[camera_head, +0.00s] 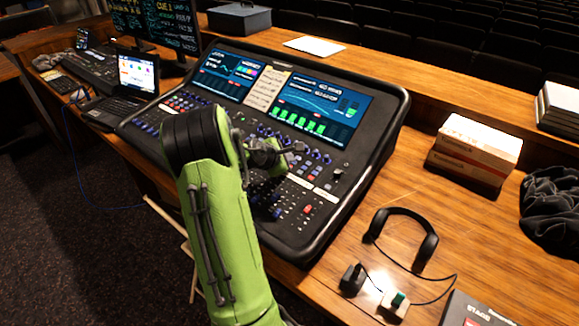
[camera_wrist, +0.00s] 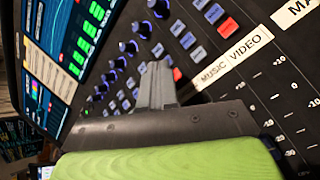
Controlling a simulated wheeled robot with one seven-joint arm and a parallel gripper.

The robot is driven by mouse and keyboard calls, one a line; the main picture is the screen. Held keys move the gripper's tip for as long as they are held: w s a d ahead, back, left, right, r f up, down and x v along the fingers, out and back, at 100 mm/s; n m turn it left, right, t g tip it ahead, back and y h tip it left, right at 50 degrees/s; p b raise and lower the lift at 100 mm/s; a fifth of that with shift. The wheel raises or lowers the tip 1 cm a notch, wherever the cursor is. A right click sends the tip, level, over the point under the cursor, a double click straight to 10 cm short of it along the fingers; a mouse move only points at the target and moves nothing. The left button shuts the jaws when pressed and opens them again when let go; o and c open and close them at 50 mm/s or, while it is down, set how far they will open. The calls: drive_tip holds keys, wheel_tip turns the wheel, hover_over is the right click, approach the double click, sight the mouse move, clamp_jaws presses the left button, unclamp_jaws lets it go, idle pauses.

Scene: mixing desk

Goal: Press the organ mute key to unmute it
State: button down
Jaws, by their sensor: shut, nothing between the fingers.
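The mixing desk (camera_head: 355,160) stands on the wooden table, with a mute key area between its screens and faders. In the wrist view, rows of small grey and blue keys run beside blue-ringed knobs. One red key (camera_wrist: 228,25) is lit near the VIDEO label, and another red key (camera_wrist: 177,73) shows close beside my fingertips. A label strip (camera_wrist: 235,60) reads MUSIC and VIDEO. No organ label is readable, and the strip beyond MUSIC is hidden by my gripper. My gripper (camera_wrist: 157,72) is shut and empty over the key rows. I cannot tell whether it touches a key.
Knobs (camera_wrist: 140,28) and faders (camera_wrist: 285,100) flank the keys closely. Headphones (camera_head: 403,235), a box (camera_head: 474,148) and dark cloth (camera_head: 551,210) lie to the right of the desk. A laptop (camera_head: 135,80) stands to its left.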

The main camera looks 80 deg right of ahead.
drive_tip(key=shift+f, duration=0.15)
idle(0.5)
drive_tip(key=shift+f, duration=0.3)
drive_tip(key=shift+d+f+b, duration=0.1)
drive_tip(key=shift+f+b, duration=0.15)
drive_tip(key=shift+b, duration=0.15)
drive_tip(key=shift+r, duration=0.1)
idle(0.3)
drive_tip(key=shift+r+p, duration=0.6)
drive_tip(key=shift+p, duration=0.05)
drive_tip(key=r+p, duration=0.2)
drive_tip(key=r, duration=0.1)
drive_tip(key=r+p, duration=0.2)
drive_tip(key=shift+w+a, duration=0.1)
drive_tip(key=shift+a, duration=0.25)
idle(0.5)
